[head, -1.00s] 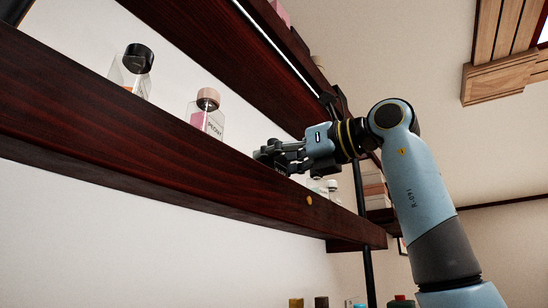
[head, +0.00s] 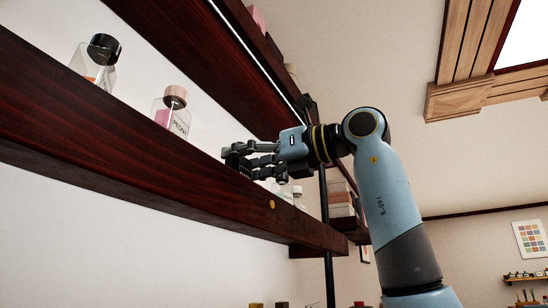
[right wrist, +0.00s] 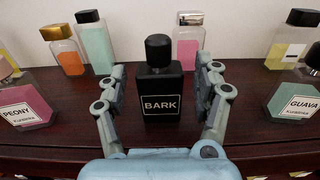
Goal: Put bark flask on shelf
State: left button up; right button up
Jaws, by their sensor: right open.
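The bark flask (right wrist: 160,82) is a black square bottle with a black cap and a BARK label. In the right wrist view it stands upright on the dark wooden shelf (right wrist: 245,108). My right gripper (right wrist: 160,88) is open, with one finger on each side of the flask and a visible gap at each side. In the head view my right gripper (head: 236,157) is at the front edge of the shelf (head: 130,145). I cannot pick out the flask clearly there. My left gripper is not in view.
A pink PEONY bottle (right wrist: 27,108) and a green GUAVA bottle (right wrist: 296,98) flank the gripper. Behind stand an orange bottle (right wrist: 65,52), a mint bottle (right wrist: 95,42) and a pink bottle (right wrist: 187,42). Another shelf board (head: 200,55) runs above.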

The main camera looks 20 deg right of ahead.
jog(key=b+v, duration=0.3)
jog(key=v, duration=0.7)
jog(key=shift+s+d, duration=0.2)
jog(key=shift+d, duration=0.05)
